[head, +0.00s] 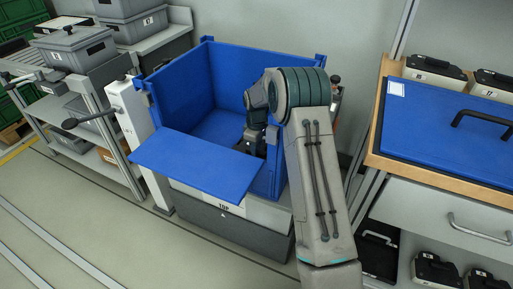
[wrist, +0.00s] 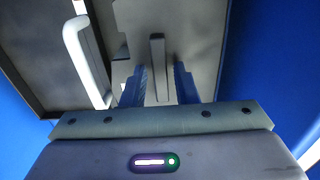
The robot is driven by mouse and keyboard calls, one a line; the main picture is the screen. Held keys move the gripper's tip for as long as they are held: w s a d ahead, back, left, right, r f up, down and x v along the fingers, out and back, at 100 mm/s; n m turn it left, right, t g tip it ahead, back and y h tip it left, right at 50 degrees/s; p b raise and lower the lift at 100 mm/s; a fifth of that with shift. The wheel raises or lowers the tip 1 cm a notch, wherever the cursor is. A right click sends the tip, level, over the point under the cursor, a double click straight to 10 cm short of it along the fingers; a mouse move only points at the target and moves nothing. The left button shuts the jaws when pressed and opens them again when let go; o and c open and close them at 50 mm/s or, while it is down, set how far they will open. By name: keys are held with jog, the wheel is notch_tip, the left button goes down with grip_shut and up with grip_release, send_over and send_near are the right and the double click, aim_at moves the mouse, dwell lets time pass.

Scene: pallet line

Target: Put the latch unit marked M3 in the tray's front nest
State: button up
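My gripper (wrist: 160,70) is open. Its two blue fingers stand on either side of a narrow grey upright bar (wrist: 157,50), with a gap on each side. In the head view my arm reaches into the blue box (head: 180,85), and the fingertips are hidden there. The bar is in front of a grey surface (wrist: 205,35) in the wrist view. A white handle (wrist: 75,45) is at the left. I cannot read an M3 mark in either view, and I cannot tell which thing is the latch unit. No tray with a front nest can be made out.
The box's front flap (head: 195,165) hangs outward; its other walls stand. A white post (head: 132,120) with a lever is beside it. Grey bins (head: 75,48) are at left.

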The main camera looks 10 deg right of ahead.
jog(key=shift+o, duration=0.4)
jog(key=shift+r, duration=0.15)
notch_tip(320, 180, up, 12)
jog(key=p, duration=0.2)
dwell(0.3)
jog(key=s+r+m+t+p, duration=0.1)
jog(key=s+r+m+p, duration=0.6)
jog(key=s+r, duration=1.1)
jog(key=s+r+m+t+p, duration=0.1)
jog(key=s+r+p, duration=0.3)
jog(key=s, duration=0.5)
jog(key=s+r+m+p, duration=0.2)
jog(key=s+r+p, duration=0.3)
jog(key=s, duration=0.4)
jog(key=shift+m+t, duration=0.4)
